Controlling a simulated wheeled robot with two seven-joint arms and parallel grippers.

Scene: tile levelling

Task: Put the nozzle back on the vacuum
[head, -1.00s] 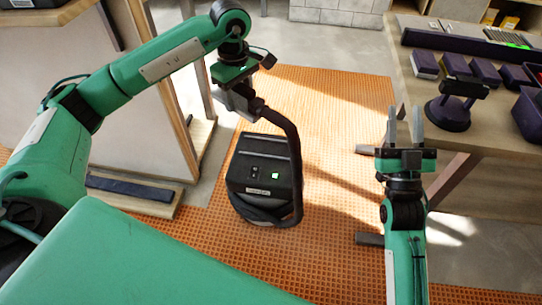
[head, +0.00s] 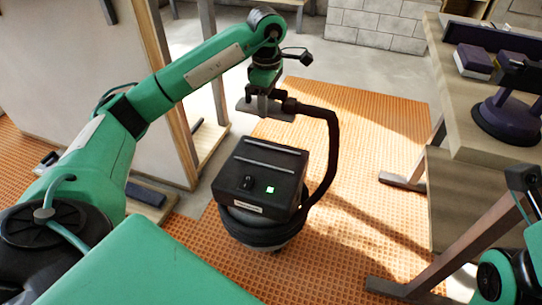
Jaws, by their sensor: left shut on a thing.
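The vacuum (head: 262,172) is a dark, boxy canister with a lit green switch on top. It stands on the orange grid floor in the middle of the head view. Its black hose (head: 334,150) rises from the right side and arches up to the nozzle. The nozzle (head: 262,109) is a flat grey bar, held in the air just above and behind the canister, apart from it. My left gripper (head: 264,93) is shut on the nozzle from above; its fingertips are partly hidden. Only parts of my right arm show at the lower right edge; its fingers are out of view.
A wooden workbench (head: 448,110) with purple blocks (head: 474,62) and a dark purple tool (head: 510,112) stands at the right. Its legs reach onto the floor. A pale panel with wooden posts (head: 172,95) stands behind my left arm.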

